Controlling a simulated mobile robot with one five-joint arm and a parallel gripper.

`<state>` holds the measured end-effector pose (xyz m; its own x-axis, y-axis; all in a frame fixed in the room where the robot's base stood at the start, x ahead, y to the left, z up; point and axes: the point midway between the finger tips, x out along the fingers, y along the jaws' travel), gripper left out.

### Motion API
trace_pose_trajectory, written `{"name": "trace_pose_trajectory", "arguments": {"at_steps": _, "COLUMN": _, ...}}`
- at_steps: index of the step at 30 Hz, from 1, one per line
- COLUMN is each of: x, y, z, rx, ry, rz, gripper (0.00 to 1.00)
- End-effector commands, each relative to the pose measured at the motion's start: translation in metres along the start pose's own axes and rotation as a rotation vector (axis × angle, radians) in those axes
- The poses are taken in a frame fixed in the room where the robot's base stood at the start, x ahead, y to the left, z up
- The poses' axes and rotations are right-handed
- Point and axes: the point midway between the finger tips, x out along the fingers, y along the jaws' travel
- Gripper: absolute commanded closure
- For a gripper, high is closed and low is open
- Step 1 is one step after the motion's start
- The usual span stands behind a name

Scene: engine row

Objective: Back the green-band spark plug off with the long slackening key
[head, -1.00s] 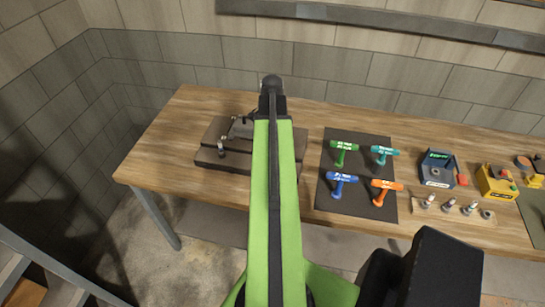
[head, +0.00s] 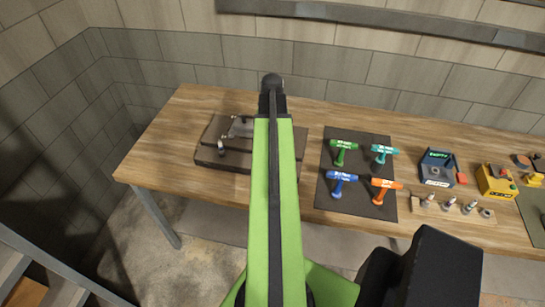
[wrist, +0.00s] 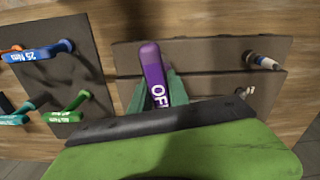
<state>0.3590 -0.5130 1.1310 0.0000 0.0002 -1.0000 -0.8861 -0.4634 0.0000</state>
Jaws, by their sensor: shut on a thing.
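The brown engine block (head: 210,158) lies on the left part of the bench. It also shows in the wrist view (wrist: 205,53). A pale spark plug with a dark band (wrist: 262,61) lies over the block at right in the wrist view. A second plug-like piece (wrist: 245,92) is below it. I cannot make out a green band on either. My gripper (wrist: 160,90) is shut on the purple long slackening key (wrist: 151,65), marked "OF..." with the rest hidden. The key's far end is over the block; I cannot tell whether it touches. My arm hides the gripper in the head view.
A dark mat (head: 355,205) right of the block holds green, teal, blue and orange T-handled keys. Further right are a blue bin (head: 437,181), a yellow bin (head: 497,180) and a wooden rack (head: 425,217) with several plugs. A wall stands behind the bench.

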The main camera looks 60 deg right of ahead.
Motion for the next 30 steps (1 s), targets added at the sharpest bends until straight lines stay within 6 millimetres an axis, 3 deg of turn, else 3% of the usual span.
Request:
{"name": "trace_pose_trajectory", "arguments": {"at_steps": 19, "x": -0.0024, "y": -0.0018, "z": -0.0015, "rx": 1.226, "ry": 0.000, "rz": 0.000, "gripper": 1.00}}
{"name": "trace_pose_trajectory", "arguments": {"at_steps": 23, "x": -0.0025, "y": -0.0020, "z": -0.0016, "rx": 1.341, "ry": 0.000, "rz": 0.000, "gripper": 1.00}}
{"name": "trace_pose_trajectory", "arguments": {"at_steps": 30, "x": -0.0024, "y": -0.0020, "z": -0.0016, "rx": 1.352, "ry": 0.000, "rz": 0.000, "gripper": 1.00}}
